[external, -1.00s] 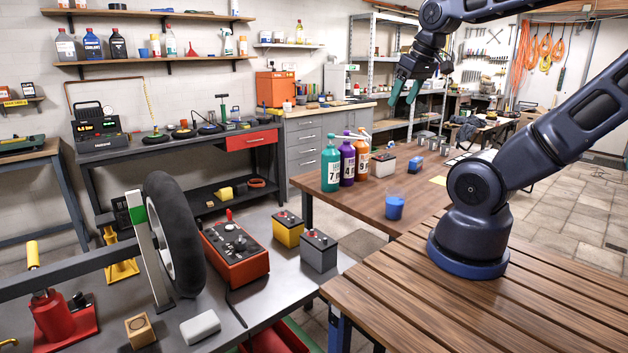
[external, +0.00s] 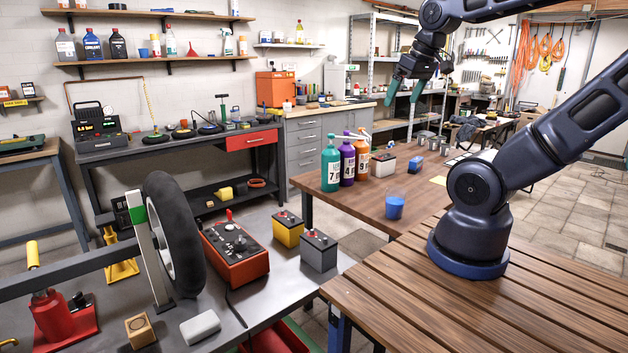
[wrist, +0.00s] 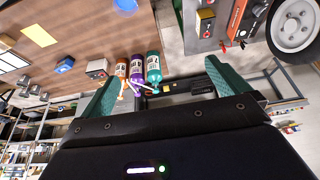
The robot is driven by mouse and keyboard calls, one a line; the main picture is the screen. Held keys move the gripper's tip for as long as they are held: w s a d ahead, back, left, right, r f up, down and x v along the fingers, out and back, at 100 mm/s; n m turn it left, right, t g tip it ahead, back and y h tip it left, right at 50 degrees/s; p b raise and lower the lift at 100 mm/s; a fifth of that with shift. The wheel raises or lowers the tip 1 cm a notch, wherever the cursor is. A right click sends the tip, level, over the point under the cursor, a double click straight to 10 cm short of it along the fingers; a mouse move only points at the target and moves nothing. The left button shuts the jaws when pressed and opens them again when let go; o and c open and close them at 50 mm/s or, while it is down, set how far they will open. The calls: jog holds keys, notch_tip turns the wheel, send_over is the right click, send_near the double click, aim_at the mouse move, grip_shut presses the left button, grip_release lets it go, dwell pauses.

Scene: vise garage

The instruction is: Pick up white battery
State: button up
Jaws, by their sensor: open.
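The white battery (external: 383,164) stands on the brown wooden table, just right of the orange bottle. It has a dark top with a little red on it. In the wrist view a small pale box with a dark top (wrist: 97,69), left of the bottles, appears to be this battery. My gripper (external: 403,91) is high above the table's far side, above the battery. Its two green fingers are apart with nothing between them, and they also show in the wrist view (wrist: 160,85).
Teal (external: 331,164), purple (external: 347,160) and orange (external: 362,156) bottles stand close beside the battery. A blue cup (external: 394,207) is nearer the front, and a small blue item (external: 416,164) lies to the right. Yellow (external: 287,229) and grey (external: 319,250) batteries sit on the left bench.

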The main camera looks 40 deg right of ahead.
notch_tip(320, 180, up, 5)
jog(key=w+d+r+g+h, duration=0.1)
jog(key=w+d, duration=0.1)
jog(key=w, duration=0.4)
jog(key=w+d+r+h, duration=0.1)
jog(key=w+d+r, duration=0.15)
jog(key=w, duration=0.45)
jog(key=y, duration=0.2)
send_over(386, 157)
jog(key=s, duration=0.3)
notch_tip(386, 157, down, 4)
jog(key=shift+m+t, duration=0.3)
jog(key=shift+t, duration=0.2)
jog(key=shift+w+a+f, duration=0.1)
jog(key=shift+w+f, duration=0.55)
jog(key=shift+f, duration=6.15)
jog(key=shift+w+a+f, duration=0.1)
jog(key=shift+w+f, duration=0.55)
jog(key=shift+f, duration=6.2)
jog(key=shift+w+f, duration=0.65)
jog(key=shift+f, duration=6.15)
jog(key=shift+r, duration=0.1)
jog(key=c, duration=1.4)
